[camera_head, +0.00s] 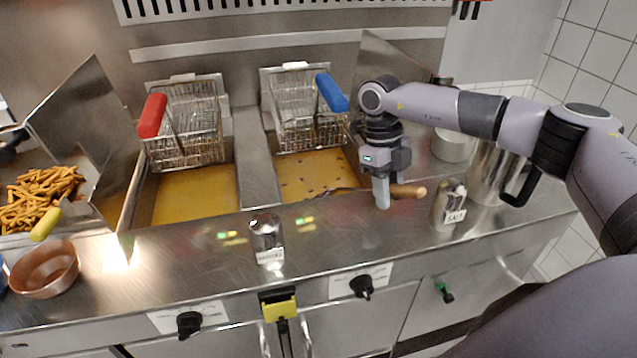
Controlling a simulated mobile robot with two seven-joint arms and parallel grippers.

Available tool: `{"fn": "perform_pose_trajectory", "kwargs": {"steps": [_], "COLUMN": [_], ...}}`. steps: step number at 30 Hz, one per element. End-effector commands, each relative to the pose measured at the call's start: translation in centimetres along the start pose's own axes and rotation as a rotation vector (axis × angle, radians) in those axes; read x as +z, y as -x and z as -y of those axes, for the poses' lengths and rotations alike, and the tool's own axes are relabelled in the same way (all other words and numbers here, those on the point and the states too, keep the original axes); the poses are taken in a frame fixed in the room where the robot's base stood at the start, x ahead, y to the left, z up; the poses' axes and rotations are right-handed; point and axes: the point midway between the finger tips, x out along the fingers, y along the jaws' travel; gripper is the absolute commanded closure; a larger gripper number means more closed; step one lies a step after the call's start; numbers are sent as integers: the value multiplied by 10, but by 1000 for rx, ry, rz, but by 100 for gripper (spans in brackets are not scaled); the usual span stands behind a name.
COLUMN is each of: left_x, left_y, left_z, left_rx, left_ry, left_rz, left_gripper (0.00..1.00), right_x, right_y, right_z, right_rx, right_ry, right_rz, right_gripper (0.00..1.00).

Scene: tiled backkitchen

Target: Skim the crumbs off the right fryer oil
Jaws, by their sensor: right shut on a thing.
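The right fryer oil (305,180) is yellow, with dark crumbs scattered on its surface. A blue-handled basket (300,112) hangs above the back of this vat. My right gripper (382,198) is at the right front corner of the right vat, pointing down. It is shut on the skimmer, whose wooden handle (409,191) sticks out to the right. A thin dark part reaches left toward the oil; whether it touches the oil is unclear. My left gripper is out of view.
A pepper-type shaker (267,240) stands on the front ledge, and a salt shaker (449,205) stands right of the gripper. A metal pitcher (492,175) is behind it. A copper bowl (45,268) and fries (40,197) are at left. A raised metal panel (388,65) stands behind my wrist.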

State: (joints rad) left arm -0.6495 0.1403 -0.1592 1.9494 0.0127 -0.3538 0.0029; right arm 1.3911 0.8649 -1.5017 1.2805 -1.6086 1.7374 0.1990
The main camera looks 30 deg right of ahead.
Motion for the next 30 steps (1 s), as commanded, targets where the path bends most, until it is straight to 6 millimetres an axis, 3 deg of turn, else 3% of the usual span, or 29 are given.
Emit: {"fn": "perform_pose_trajectory", "kwargs": {"steps": [6, 12, 30], "left_x": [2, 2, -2], "left_y": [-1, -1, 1], "left_z": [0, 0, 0], "left_rx": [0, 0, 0], "left_ry": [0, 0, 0], "left_rz": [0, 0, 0], "left_gripper": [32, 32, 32], "right_x": [17, 21, -3], "right_y": [3, 5, 0], "right_z": [-13, -14, 38], "right_rx": [2, 1, 1], "right_ry": [3, -1, -6], "right_rz": [-2, 2, 6], "right_gripper": [100, 100, 100]}}
